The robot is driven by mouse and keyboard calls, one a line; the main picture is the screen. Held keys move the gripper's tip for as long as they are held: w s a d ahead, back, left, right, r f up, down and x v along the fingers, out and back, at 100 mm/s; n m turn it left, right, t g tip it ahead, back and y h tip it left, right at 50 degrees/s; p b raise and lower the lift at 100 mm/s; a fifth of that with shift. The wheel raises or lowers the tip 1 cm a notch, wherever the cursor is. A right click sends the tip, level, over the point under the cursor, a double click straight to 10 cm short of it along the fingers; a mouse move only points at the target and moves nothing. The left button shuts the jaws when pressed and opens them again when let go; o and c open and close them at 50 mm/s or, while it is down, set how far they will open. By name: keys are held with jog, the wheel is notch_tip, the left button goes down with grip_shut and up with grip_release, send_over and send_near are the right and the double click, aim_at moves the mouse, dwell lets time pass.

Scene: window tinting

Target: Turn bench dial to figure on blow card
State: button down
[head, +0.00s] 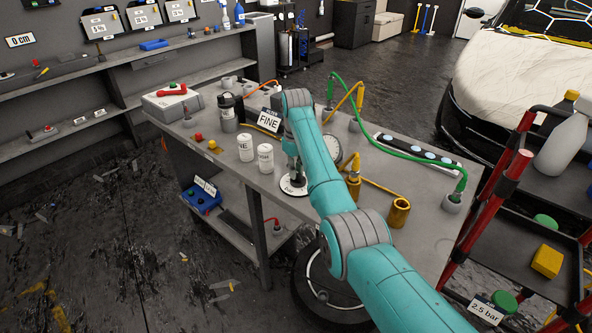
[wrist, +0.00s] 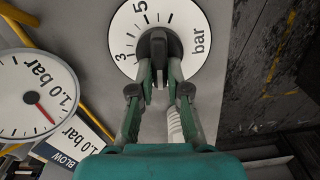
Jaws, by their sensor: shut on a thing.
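The bench dial (wrist: 192,16) is a white disc with black ticks, the figures 3 and 5 and the word bar. A black knob (wrist: 158,42) stands at its centre. My gripper (wrist: 160,62) is shut on this knob, one finger at each side. In the head view the dial (head: 290,190) lies near the bench's front edge, with my gripper (head: 293,172) over it. The blow card (wrist: 92,150), lower left in the wrist view, shows BLOW and 1.0 bar, partly cut off. My gripper hides part of the dial's scale.
A round gauge (wrist: 18,98) with a red needle stands left in the wrist view. A red-framed cart (head: 500,175) stands at right.

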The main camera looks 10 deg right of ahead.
jog(key=c, duration=1.1)
grip_release()
jog(key=shift+c, duration=0.2)
jog(key=shift+r, duration=3.7)
